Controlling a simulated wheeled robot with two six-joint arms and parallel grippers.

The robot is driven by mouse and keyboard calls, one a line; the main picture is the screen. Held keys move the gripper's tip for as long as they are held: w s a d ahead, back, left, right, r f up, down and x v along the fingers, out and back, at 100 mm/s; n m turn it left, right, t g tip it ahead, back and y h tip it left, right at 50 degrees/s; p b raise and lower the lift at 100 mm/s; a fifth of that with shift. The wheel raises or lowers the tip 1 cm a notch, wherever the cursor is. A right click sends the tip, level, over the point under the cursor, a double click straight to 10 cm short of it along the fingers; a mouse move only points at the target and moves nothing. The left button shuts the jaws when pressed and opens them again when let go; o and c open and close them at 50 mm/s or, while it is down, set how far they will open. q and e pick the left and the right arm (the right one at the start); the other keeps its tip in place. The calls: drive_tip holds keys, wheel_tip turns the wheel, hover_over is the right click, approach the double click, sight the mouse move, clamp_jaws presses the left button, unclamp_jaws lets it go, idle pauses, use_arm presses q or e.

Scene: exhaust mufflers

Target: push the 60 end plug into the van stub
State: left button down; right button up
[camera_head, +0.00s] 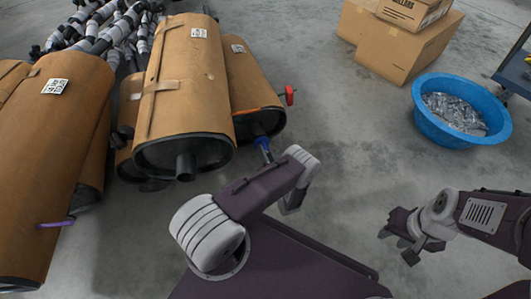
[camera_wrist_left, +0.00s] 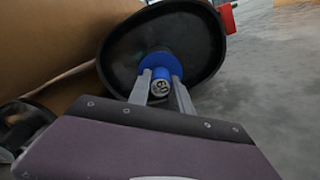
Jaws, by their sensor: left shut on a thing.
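The blue 60 end plug (camera_head: 262,143) is held at the black end of the right-hand brown-wrapped muffler. In the left wrist view its blue flange (camera_wrist_left: 158,63) lies against or just in front of that black end face (camera_wrist_left: 205,45), and its grey end reads "60" (camera_wrist_left: 159,87). My left gripper (camera_wrist_left: 160,82) is shut on the plug; it also shows in the head view (camera_head: 266,156). The van stub is hidden behind the plug, so I cannot tell how deep the plug sits. My right gripper (camera_head: 398,244) is open and empty, above the floor at right.
A larger wrapped muffler (camera_head: 185,80) with an open stub (camera_head: 185,167) lies just left. Another muffler (camera_head: 50,160) is at far left. A red piece (camera_head: 289,95) sticks out beside the worked muffler. A blue tub (camera_head: 424,118) and cardboard boxes (camera_head: 405,50) stand right. Mid floor is clear.

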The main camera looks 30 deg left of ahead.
use_arm(q)
drive_tip(key=shift+x, duration=0.8)
drive_tip(key=c, duration=1.1)
unclamp_jaws()
drive_tip(key=p+v, duration=0.4)
drive_tip(key=v, duration=0.5)
drive_tip(key=shift+p, duration=0.4)
